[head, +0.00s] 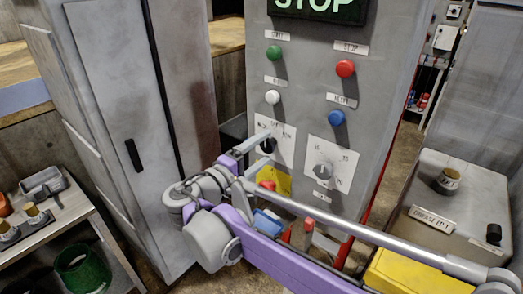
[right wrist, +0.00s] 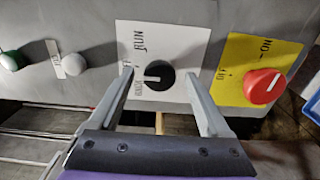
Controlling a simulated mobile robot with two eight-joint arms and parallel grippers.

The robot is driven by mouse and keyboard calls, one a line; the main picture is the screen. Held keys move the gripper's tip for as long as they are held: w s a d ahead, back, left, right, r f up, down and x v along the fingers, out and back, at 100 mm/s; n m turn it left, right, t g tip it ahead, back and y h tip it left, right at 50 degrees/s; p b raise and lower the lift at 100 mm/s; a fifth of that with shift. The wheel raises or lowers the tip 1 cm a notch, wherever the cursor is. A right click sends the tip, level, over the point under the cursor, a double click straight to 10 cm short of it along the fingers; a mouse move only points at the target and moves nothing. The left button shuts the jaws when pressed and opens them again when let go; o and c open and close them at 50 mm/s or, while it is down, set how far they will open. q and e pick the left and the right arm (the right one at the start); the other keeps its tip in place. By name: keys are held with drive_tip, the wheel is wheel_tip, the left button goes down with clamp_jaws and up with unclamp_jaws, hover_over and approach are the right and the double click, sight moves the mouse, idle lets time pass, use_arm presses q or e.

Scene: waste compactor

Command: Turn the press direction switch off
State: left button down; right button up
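The gray control panel (head: 311,95) carries a black rotary switch on a white plate (right wrist: 165,45); the black knob (right wrist: 160,76) has a white pointer mark. Labels surround it, and one reads RUN. In the head view my right gripper (head: 268,148) reaches the plate from below and partly hides the knob. In the right wrist view my right gripper (right wrist: 159,75) is open, its fingers on either side of the knob with gaps visible. A second rotary selector (head: 323,171) sits to the right on its own white plate. My left gripper is not in view.
A red knob (right wrist: 264,86) on a yellow plate (right wrist: 248,57) lies close beside the right finger. Green (head: 274,52), white (head: 272,97), red (head: 345,68) and blue (head: 336,118) buttons sit above. A cabinet (head: 135,100) stands left; a gray box (head: 445,210) stands right.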

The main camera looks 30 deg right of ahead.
drive_tip(key=shift+a, duration=0.1)
drive_tip(key=b+v, duration=0.1)
drive_tip(key=v, duration=0.9)
drive_tip(key=shift+s+a, duration=0.15)
drive_tip(key=shift+a, duration=0.1)
drive_tip(key=s+d+f+g+y, duration=0.1)
drive_tip(key=s+d+f+y, duration=0.25)
drive_tip(key=f, duration=0.45)
drive_tip(key=s+d+f+g+y, duration=0.1)
drive_tip(key=s+d+f+y, duration=0.25)
drive_tip(key=f, duration=0.45)
drive_tip(key=s+a+f+m+y, duration=0.2)
drive_tip(key=s+a+f+y, duration=0.1)
drive_tip(key=f, duration=0.4)
drive_tip(key=s+a+f+m+y, duration=0.2)
drive_tip(key=s+a+f+y, duration=0.1)
drive_tip(key=s+f+y, duration=0.2)
wheel_tip(320, 180, down, 2)
drive_tip(key=shift+s+f+t+y, duration=0.1)
drive_tip(key=shift+s+t+y, duration=0.25)
drive_tip(key=shift+y, duration=0.45)
